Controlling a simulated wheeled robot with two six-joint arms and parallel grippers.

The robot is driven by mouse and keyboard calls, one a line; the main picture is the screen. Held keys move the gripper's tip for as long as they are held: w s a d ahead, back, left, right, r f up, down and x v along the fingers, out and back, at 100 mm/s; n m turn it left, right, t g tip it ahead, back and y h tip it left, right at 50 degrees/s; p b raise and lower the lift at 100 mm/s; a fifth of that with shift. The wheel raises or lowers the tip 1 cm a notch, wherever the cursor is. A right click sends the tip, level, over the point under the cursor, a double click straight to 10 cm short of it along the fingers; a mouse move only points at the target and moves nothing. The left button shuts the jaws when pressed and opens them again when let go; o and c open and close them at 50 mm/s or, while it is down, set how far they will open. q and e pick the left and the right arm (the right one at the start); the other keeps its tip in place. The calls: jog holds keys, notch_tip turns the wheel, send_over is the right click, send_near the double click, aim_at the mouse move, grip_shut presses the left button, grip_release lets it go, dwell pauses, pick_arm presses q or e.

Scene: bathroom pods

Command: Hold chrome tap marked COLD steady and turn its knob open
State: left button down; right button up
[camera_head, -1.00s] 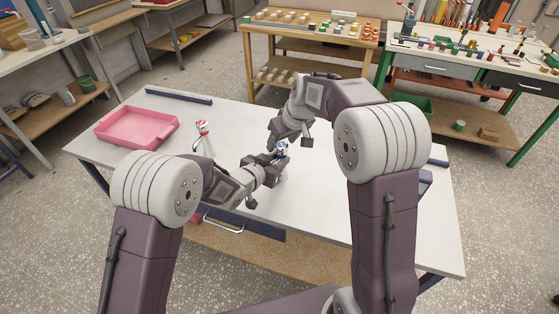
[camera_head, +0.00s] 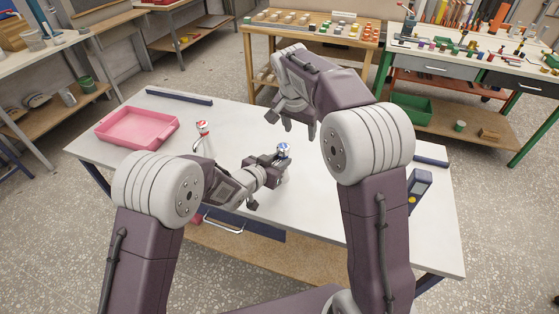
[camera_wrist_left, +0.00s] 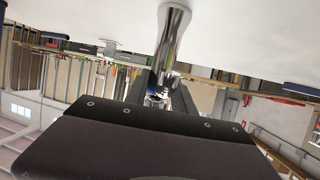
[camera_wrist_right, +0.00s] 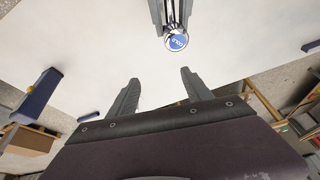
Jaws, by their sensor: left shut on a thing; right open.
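The chrome tap with the blue knob (camera_head: 283,149) stands upright on the white table; in the right wrist view the knob's top (camera_wrist_right: 176,42) reads COLD. My left gripper (camera_head: 274,160) is shut on this tap just below the knob, and its chrome body (camera_wrist_left: 172,40) shows between the fingers in the left wrist view. My right gripper (camera_head: 288,122) is open and empty, raised above the table and apart from the knob; its spread fingers (camera_wrist_right: 159,79) show in the right wrist view. How far the knob is turned is too small to tell.
A second tap with a red top (camera_head: 203,128) stands to the left, close to my left arm. A pink tray (camera_head: 112,142) lies at the table's left. A blue device (camera_head: 419,184) is at the right edge, and a blue bar (camera_head: 180,97) lies along the back edge.

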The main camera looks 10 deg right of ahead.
aim_at(282, 147)
jog(key=shift+n+t+h, duration=0.3)
jog(key=shift+n+h, duration=0.1)
jog(key=a, duration=0.1)
jog(key=w+a, duration=0.1)
jog(key=a, duration=0.1)
jog(key=a+r, duration=0.1)
jog(key=shift+w+a+r, duration=0.1)
jog(key=shift+w+a, duration=0.15)
jog(key=shift+w, duration=0.05)
notch_tip(282, 147, down, 9)
jog(key=shift+f, duration=0.1)
jog(key=c, duration=0.9)
